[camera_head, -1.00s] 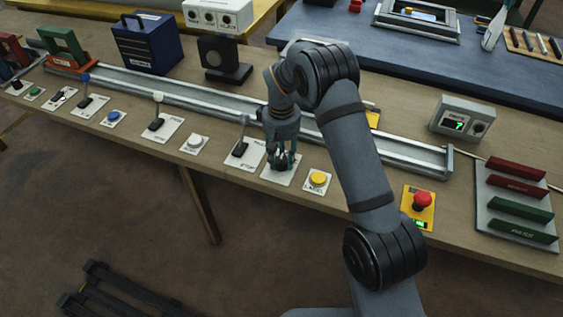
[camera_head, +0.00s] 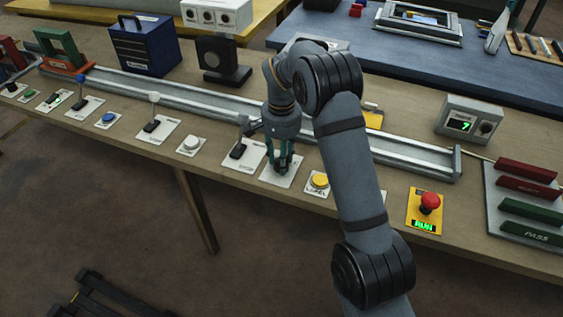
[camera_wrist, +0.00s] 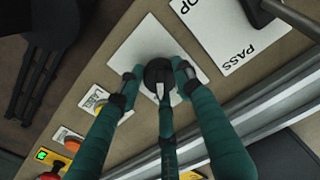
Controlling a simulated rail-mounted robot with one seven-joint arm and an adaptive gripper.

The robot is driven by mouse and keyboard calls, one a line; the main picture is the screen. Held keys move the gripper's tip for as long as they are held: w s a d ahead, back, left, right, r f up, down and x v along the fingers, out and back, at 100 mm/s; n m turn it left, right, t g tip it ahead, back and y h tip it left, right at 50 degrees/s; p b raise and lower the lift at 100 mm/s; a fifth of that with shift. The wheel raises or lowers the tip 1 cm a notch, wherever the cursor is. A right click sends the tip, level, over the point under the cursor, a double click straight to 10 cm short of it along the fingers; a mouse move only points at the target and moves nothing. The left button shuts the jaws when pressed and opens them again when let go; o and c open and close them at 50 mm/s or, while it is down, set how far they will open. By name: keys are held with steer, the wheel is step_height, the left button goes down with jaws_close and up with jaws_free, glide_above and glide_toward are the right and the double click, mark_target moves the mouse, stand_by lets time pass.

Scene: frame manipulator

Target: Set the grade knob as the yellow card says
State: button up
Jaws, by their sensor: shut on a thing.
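A black round knob (camera_wrist: 158,72) with a white mark sits on a white plate (camera_wrist: 128,48) near the front edge of the workbench. My gripper (camera_wrist: 157,82) has its green fingers closed around the knob in the wrist view. In the head view my gripper (camera_head: 282,166) points down at the same plate (camera_head: 270,178), and its fingers mostly hide the knob. No scale or knob label is readable. A yellow card (camera_head: 374,119) lies behind my arm, partly covered, its writing not readable.
A yellow button (camera_head: 319,180) stands right of the plate, and a black lever (camera_head: 238,151) on its white plate stands left. A metal rail (camera_head: 215,97) runs behind. A red stop button (camera_head: 430,202) and a display box (camera_head: 468,121) showing 7 are at right.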

steer(key=shift+m+b, duration=0.3)
steer(key=shift+m, duration=0.5)
steer(key=o, duration=1.1)
steer(key=shift+o, duration=0.3)
steer(key=shift+r, duration=0.1)
step_height(320, 180, up, 12)
